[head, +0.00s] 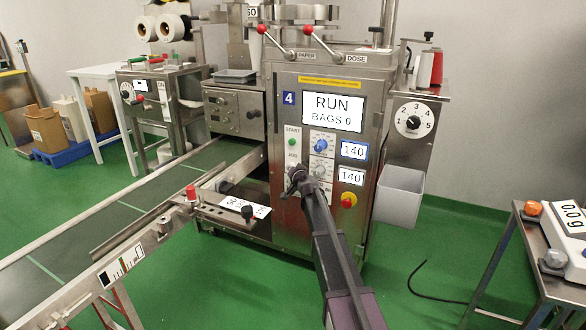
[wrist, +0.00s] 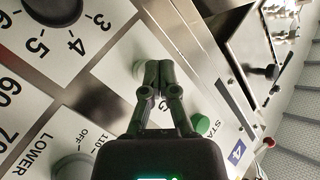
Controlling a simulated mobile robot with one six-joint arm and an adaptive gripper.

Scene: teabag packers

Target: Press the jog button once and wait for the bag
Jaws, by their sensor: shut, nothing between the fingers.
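The packing machine (head: 375,100) stands in the middle, and its screen (head: 333,110) reads RUN, BAGS 0. On its front panel is a green start button (head: 292,142), which also shows in the wrist view (wrist: 202,124). Below it, a small label seems to read JOG. A pale round button (wrist: 138,69), which looks like the jog button, is partly hidden behind my fingers in the wrist view. My gripper (head: 296,172) is shut and empty, its tips (wrist: 158,68) at this button. I cannot tell whether they touch it. No bag is visible on the belt (head: 125,215).
Dials sit just right of my gripper, with a yellow-based red stop button (head: 349,200) below them. A grey bin (head: 400,196) hangs at the machine's right. The conveyor runs to the lower left. A scale table (head: 545,275) stands at the right, with a cable on the floor.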

